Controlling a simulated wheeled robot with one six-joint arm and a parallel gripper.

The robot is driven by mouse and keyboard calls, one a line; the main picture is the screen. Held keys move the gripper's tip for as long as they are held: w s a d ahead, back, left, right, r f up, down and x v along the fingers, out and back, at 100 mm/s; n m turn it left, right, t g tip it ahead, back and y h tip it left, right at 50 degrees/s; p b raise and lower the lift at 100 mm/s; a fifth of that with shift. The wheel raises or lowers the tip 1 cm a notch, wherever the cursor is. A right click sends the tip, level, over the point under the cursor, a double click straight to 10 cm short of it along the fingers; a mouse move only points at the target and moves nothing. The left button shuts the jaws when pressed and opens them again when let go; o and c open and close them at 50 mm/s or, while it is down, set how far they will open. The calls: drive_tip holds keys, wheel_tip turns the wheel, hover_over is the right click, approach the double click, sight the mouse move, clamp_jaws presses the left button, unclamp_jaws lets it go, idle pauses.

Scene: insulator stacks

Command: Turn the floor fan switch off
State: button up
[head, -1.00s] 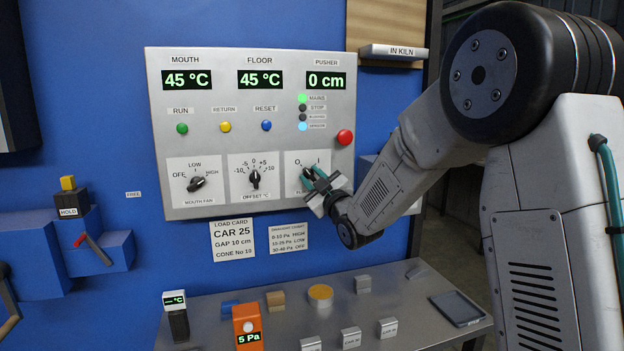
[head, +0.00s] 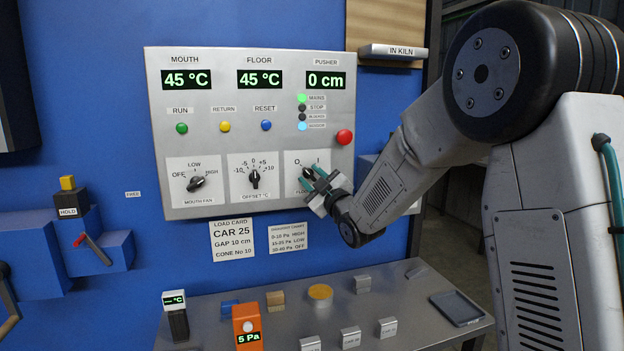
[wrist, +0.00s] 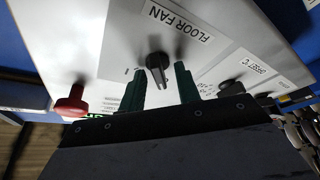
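The floor fan switch (head: 307,172) is a dark knob on a white plate at the lower right of the grey control panel. My gripper (head: 314,179) is at this plate and partly covers it and its label. In the wrist view the knob (wrist: 158,66) shows below the FLOOR FAN label (wrist: 178,24). The two green fingers of my gripper (wrist: 159,88) are spread on either side of the knob, with a gap to each finger. The O mark shows in the head view; I cannot tell for sure which mark the knob points to.
The offset knob (head: 255,178) and mouth fan knob (head: 196,184) are left of the switch. A red button (head: 344,137) is above right of it. Below stands a grey table (head: 408,300) with an orange meter (head: 247,322), blocks and a dark tray (head: 456,308).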

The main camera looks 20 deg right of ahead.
drive_tip(key=v, duration=0.8)
drive_tip(key=shift+w, duration=0.1)
wheel_tip(320, 180, down, 9)
drive_tip(key=d+m+g+h, duration=0.2)
drive_tip(key=m+g+h, duration=0.1)
drive_tip(key=g, duration=0.1)
drive_tip(key=s+d+f+m+g+h, duration=0.3)
drive_tip(key=s+f+m+g, duration=0.15)
drive_tip(key=s+g, duration=0.2)
drive_tip(key=s+a+r+m+g, duration=0.1)
drive_tip(key=s+r+g, duration=0.1)
drive_tip(key=s, duration=0.9)
drive_tip(key=s+a+r+m+g, duration=0.1)
drive_tip(key=s+r+g, duration=0.1)
drive_tip(key=s, duration=1)
drive_tip(key=s+a+r+m+g, duration=0.2)
drive_tip(key=s+g, duration=0.2)
drive_tip(key=s, duration=0.8)
drive_tip(key=shift+s+g, duration=0.2)
drive_tip(key=shift+g, duration=0.15)
